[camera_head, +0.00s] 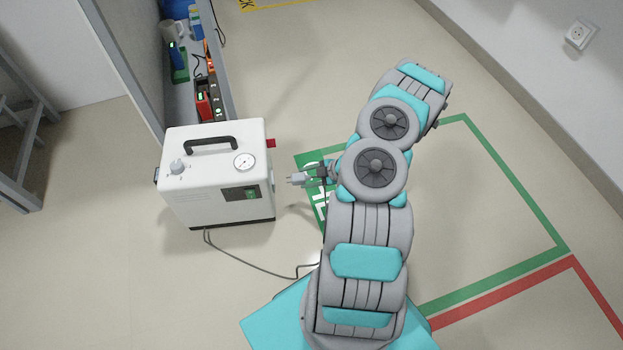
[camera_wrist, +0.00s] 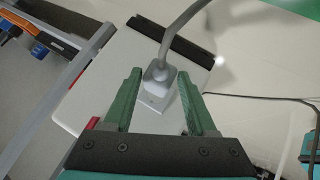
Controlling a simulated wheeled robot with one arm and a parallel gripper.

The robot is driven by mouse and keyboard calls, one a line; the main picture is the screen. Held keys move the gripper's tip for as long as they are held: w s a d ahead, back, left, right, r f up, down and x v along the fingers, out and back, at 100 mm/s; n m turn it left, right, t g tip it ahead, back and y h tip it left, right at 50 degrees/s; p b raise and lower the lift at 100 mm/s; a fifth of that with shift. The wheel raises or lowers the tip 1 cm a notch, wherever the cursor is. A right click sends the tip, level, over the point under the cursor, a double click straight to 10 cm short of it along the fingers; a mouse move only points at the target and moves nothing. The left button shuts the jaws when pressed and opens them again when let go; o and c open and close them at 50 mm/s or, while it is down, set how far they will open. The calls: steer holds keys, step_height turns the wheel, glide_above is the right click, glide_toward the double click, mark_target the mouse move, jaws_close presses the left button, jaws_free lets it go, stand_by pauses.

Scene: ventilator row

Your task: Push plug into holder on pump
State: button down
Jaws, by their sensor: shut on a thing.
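The white pump (camera_head: 217,180) stands on the floor at left of centre in the head view, with a black handle, a knob and a gauge. My gripper (camera_head: 312,177) is just right of the pump's right side, apart from it. It is shut on the grey plug (camera_head: 295,180). In the wrist view the plug (camera_wrist: 158,76) and its thick grey cord lie between the green fingers (camera_wrist: 160,92), in front of the pump's white side (camera_wrist: 105,80). A small red part (camera_head: 271,143) sticks out at the pump's upper right edge; I cannot tell whether it is the holder.
A thin cable (camera_head: 250,267) runs over the floor from the pump's base towards my base. A shelf with a mug (camera_head: 172,30) and several devices (camera_head: 203,100) stands behind the pump. Floor is clear to the right, marked by green tape (camera_head: 520,190) and red tape (camera_head: 505,290).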

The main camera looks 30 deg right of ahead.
mark_target(296, 179)
steer(key=shift+w+a+f+b, duration=0.1)
steer(key=shift+w+a+b, duration=0.3)
steer(key=shift+a+b, duration=0.45)
steer(key=shift+w+a+b, duration=0.4)
steer(key=shift+a+b, duration=0.2)
steer(key=shift+b, duration=0.4)
steer(key=shift+s+a+r+p, duration=0.1)
steer(key=shift+a+r+p, duration=0.15)
steer(key=shift+p, duration=0.5)
steer(key=shift+w+a+b, duration=0.25)
steer(key=shift+w+a, duration=0.05)
steer(key=shift+a, duration=0.25)
steer(key=shift+w+a+b, duration=0.2)
steer(key=shift+w+a, duration=0.05)
steer(key=shift+a, duration=0.25)
steer(key=shift+c, duration=0.6)
jaws_free()
steer(key=shift+d, duration=0.1)
